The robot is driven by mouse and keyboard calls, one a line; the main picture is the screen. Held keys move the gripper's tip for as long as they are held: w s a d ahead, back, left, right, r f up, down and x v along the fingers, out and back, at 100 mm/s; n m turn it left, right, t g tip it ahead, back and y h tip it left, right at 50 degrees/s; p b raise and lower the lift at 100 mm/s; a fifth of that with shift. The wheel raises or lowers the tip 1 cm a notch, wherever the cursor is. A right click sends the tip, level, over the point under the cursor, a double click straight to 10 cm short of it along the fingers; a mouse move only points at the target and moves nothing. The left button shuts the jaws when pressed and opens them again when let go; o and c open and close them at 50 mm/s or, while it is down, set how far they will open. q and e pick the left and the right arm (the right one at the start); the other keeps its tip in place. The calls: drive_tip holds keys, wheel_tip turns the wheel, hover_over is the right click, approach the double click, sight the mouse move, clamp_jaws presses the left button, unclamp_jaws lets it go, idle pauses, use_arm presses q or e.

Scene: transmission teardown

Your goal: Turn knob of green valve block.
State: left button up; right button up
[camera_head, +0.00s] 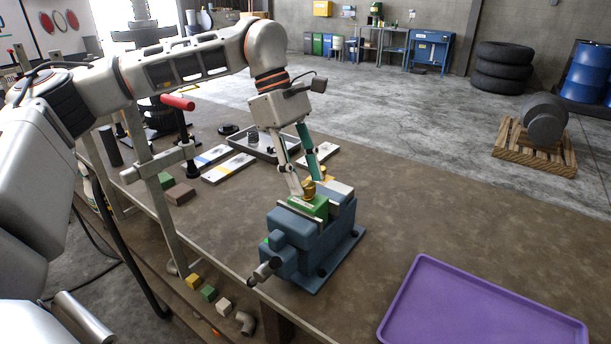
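The green valve block (308,208) sits in the jaws of a blue-grey vise (300,245) on the bench. Its brass knob (309,189) stands on top. My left gripper (309,185) points down at the knob, with its pale finger at the knob's left and its teal-looking finger behind and to the right. The fingers are apart with the knob between them. I cannot tell whether both touch it. My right gripper is not in view.
A purple tray (482,315) lies at the bench's front right. The bench right of the vise is clear.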

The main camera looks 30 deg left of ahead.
use_arm(q)
drive_tip(key=shift+d+f, duration=0.15)
drive_tip(key=shift+f, duration=0.15)
clamp_jaws()
